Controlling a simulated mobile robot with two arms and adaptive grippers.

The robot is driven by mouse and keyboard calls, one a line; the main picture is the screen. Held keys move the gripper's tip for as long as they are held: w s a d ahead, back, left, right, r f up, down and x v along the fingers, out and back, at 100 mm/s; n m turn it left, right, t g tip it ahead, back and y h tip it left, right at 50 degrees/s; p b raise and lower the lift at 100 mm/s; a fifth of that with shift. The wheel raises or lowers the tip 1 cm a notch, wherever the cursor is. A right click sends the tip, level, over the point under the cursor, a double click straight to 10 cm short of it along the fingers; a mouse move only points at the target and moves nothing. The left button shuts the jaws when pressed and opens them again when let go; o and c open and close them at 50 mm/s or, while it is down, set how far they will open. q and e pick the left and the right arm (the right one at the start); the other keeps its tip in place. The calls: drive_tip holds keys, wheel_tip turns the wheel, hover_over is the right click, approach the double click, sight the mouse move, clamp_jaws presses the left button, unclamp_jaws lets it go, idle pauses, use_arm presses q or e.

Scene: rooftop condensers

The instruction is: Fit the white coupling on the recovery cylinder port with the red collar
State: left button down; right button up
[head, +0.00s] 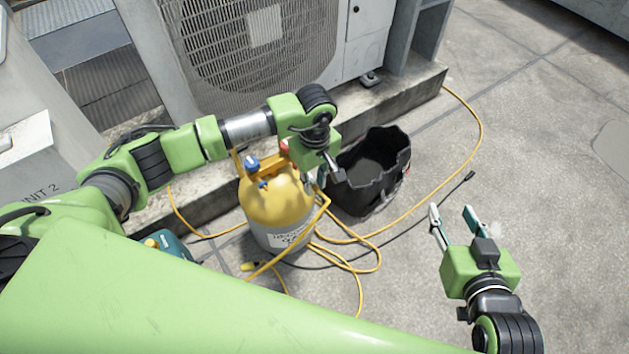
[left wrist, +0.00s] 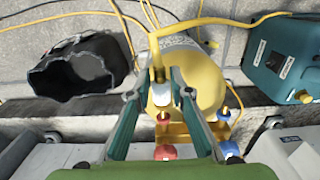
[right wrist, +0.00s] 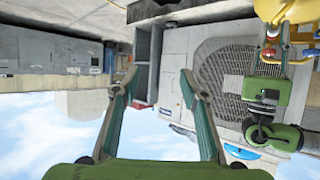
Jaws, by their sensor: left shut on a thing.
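The recovery cylinder (head: 277,205), yellow on top and grey below, stands upright on the ground; its yellow top (left wrist: 200,75) fills the middle of the left wrist view. My left gripper (left wrist: 156,88) is shut on the white coupling (left wrist: 161,94), which ends a yellow hose (left wrist: 155,50). The coupling lies in line with a brass port by the red knob (left wrist: 165,152); whether they touch I cannot tell. A second port beside it has blue parts (left wrist: 223,114). In the head view my left gripper (head: 314,178) hides the ports partly. My right gripper (head: 452,210) is open and empty, right of the cylinder.
An open black tool bag (head: 372,175) stands right of the cylinder. Yellow hoses (head: 345,262) and a black cable lie on the ground around it. A condenser unit (head: 255,50) on a concrete kerb stands behind. A teal machine (left wrist: 282,58) stands close by. Paving at the right is clear.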

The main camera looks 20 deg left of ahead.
use_arm(q)
drive_tip(key=shift+w+a, duration=0.25)
drive_tip(key=shift+a, duration=0.1)
use_arm(e)
drive_tip(key=shift+w+a+r+t, duration=0.1)
drive_tip(key=shift+w+r+t, duration=0.2)
drive_tip(key=shift+r, duration=0.2)
drive_tip(key=shift+w+a+r+t, duration=0.1)
drive_tip(key=shift+w+r+t, duration=0.15)
drive_tip(key=shift+r, duration=0.2)
idle(0.4)
drive_tip(key=shift+w+r, duration=0.15)
drive_tip(key=shift+r, duration=0.15)
use_arm(q)
drive_tip(key=shift+w+a+b, duration=0.25)
drive_tip(key=shift+a+b, duration=0.1)
drive_tip(key=shift+b, duration=0.1)
use_arm(e)
drive_tip(key=shift+w+a+r+t+y, duration=0.2)
drive_tip(key=shift+r+t, duration=0.1)
drive_tip(key=shift+r, duration=0.1)
drive_tip(key=shift+w+a+r+t+y, duration=0.1)
drive_tip(key=shift+w+r+t, duration=0.05)
drive_tip(key=shift+r+t, duration=0.15)
idle(0.7)
